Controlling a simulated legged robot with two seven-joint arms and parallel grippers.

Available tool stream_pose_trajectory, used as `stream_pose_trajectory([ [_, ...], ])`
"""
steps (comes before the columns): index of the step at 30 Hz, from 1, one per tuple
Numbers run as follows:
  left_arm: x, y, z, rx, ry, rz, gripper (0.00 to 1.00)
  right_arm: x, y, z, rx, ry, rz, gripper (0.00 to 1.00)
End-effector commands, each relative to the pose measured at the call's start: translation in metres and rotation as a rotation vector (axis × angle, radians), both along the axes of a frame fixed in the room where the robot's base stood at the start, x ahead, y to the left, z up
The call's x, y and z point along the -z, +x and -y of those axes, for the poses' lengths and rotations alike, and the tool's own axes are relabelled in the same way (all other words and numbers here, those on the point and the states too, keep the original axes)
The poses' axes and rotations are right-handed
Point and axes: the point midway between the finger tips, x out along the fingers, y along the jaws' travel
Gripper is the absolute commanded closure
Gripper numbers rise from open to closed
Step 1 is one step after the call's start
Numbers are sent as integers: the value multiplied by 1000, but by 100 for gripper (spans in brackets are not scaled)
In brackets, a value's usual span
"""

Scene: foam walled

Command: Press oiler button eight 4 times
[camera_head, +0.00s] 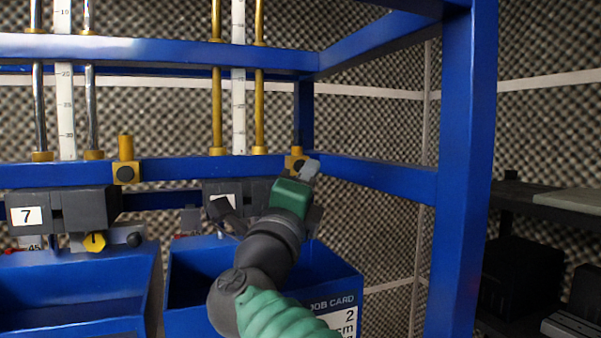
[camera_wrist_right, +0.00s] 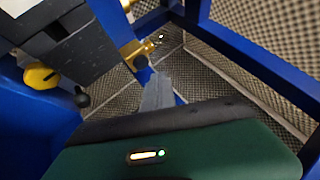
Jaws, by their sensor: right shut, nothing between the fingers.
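The unit labelled 7 (camera_head: 62,211) hangs on the blue frame at left, with a brass fitting and a dark round button (camera_head: 125,174) beside it. The similar unit to its right (camera_head: 222,190) is mostly hidden by my right arm, and its number cannot be read. Its brass fitting (camera_head: 295,158) shows behind my fingertips; the wrist view shows this fitting (camera_wrist_right: 135,50) with a dark button (camera_wrist_right: 141,62). My right gripper (camera_head: 310,169) is shut and empty, its grey fingertips (camera_wrist_right: 158,84) close to that button. I cannot tell whether they touch. My left gripper is not in view.
Blue bins (camera_head: 80,290) hang below the units, one with a job card (camera_head: 340,322). A blue post (camera_head: 466,150) and rail (camera_head: 385,180) stand to the right. A dark shelf (camera_head: 540,205) is at far right. A yellow knob (camera_wrist_right: 40,76) is left in the wrist view.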

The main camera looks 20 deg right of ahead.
Motion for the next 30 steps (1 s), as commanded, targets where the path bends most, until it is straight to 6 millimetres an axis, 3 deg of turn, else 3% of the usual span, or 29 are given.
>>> stream_pose_trajectory([
  [10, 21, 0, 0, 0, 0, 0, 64, 3, -34, -2, 0, 0, 1, 100],
  [30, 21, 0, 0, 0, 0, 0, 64, 1, -36, -2, 0, 0, -1, 100],
])
